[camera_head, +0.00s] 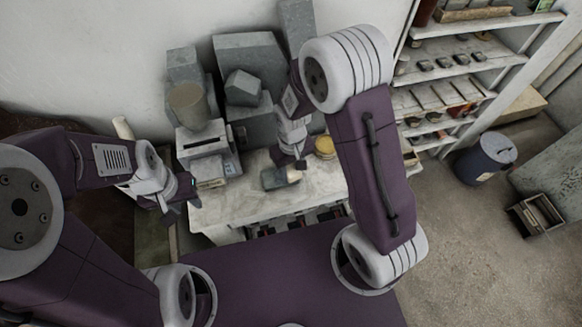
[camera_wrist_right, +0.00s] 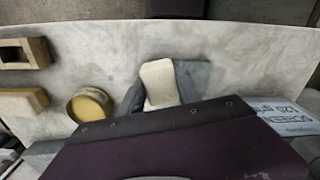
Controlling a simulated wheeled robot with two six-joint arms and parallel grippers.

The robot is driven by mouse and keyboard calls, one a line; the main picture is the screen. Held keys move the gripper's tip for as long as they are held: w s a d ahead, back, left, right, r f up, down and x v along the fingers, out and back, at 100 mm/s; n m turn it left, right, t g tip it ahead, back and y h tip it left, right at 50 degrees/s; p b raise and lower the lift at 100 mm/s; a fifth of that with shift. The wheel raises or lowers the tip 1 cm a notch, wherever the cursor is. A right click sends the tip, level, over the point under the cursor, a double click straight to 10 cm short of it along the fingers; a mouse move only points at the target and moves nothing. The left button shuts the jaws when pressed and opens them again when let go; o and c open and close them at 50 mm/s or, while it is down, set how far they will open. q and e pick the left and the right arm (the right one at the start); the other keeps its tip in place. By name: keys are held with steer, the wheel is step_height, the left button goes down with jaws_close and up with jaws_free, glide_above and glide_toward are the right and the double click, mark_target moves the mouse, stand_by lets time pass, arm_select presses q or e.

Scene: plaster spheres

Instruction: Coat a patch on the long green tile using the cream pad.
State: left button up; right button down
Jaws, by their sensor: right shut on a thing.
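The cream pad (camera_head: 294,175) is at the tips of my right gripper (camera_head: 298,163), which is shut on it. The tile (camera_head: 274,180) lies on the pale worktop and shows partly to the left of the pad in the head view.
A round yellow-filled dish (camera_wrist_right: 90,104) stands beside the tile; it also shows in the head view (camera_head: 325,147). A hollow wooden block (camera_wrist_right: 22,55) lies farther left. Grey stone blocks (camera_head: 245,60) stand behind the worktop. The worktop's front (camera_head: 260,211) is clear.

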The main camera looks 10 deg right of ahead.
steer(key=shift+f, duration=0.5)
steer(key=shift+f+b, duration=0.6)
steer(key=shift+b, duration=0.05)
